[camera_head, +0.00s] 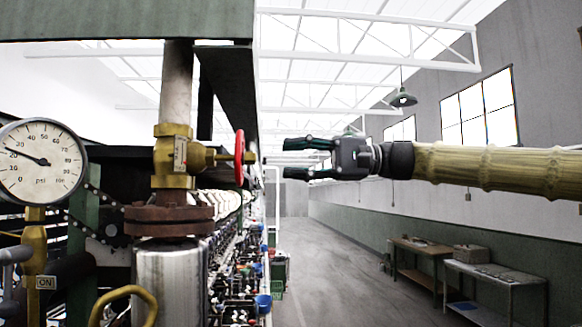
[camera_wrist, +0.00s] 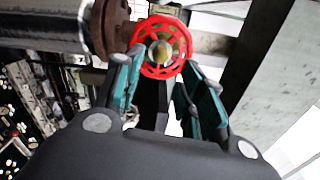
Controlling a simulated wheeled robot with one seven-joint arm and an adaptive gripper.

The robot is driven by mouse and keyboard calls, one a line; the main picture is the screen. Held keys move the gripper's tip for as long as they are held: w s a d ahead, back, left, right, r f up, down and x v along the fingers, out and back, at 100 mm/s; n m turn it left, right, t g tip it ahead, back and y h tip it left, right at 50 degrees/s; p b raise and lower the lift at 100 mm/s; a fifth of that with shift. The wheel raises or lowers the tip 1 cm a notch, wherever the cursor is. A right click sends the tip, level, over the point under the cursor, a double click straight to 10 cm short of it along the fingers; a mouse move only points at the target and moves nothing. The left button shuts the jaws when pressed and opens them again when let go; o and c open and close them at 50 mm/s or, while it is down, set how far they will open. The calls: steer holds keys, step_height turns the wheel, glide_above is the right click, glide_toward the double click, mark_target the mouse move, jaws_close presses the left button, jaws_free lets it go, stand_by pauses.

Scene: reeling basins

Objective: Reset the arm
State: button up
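My gripper (camera_head: 300,159) is at the end of my arm, which reaches in from the right in the head view. Its two fingers are spread apart and point left toward the red handwheel (camera_head: 239,157) of a brass valve (camera_head: 173,156). A gap shows between the fingertips and the wheel in the head view. In the wrist view the red handwheel (camera_wrist: 160,47) lies ahead of the open fingers (camera_wrist: 158,85), with nothing held between them. The wheel's lower edge is close to the fingertips in that picture.
A pressure gauge (camera_head: 41,160) and a flanged pipe (camera_head: 170,220) stand at the left. A long row of machinery (camera_head: 240,270) runs back beside the open aisle floor (camera_head: 320,265). Two benches (camera_head: 495,272) (camera_head: 422,250) stand along the right wall. A lamp (camera_head: 403,98) hangs above.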

steer(key=w+a+f+m+t+h+b, duration=0.1)
steer(key=w+a+f, duration=0.2)
steer(key=f, duration=0.7)
steer(key=w+a+f+m+t+h+b, duration=0.15)
steer(key=w+f, duration=0.25)
steer(key=f, duration=0.5)
step_height(320, 180, down, 52)
steer(key=s+a+m+h+b, duration=0.2)
steer(key=s+h+b, duration=0.15)
steer(key=h, duration=0.35)
steer(key=s+d+f+n+g+h+b, duration=0.1)
steer(key=s+d+f+h+b, duration=0.15)
steer(key=s+f, duration=0.6)
steer(key=s+d+f+h+b, duration=0.1)
steer(key=s+d+f, duration=0.3)
steer(key=f, duration=0.9)
steer(key=s+d+f+n+g+h+b, duration=0.1)
steer(key=s+d+f+h, duration=0.15)
steer(key=s+f, duration=0.6)
steer(key=s+d+f+n+h+b, duration=0.1)
steer(key=s+d+f+n+b, duration=0.1)
steer(key=s+d+f, duration=0.4)
steer(key=s+d+f+n+h+b, duration=0.1)
steer(key=s+d+f, duration=0.6)
steer(key=s, duration=0.8)
steer(key=shift+s+f+n+b, duration=0.3)
steer(key=shift+f+n+b, duration=0.15)
steer(key=shift+f+b, duration=0.3)
steer(key=shift+g+h, duration=0.25)
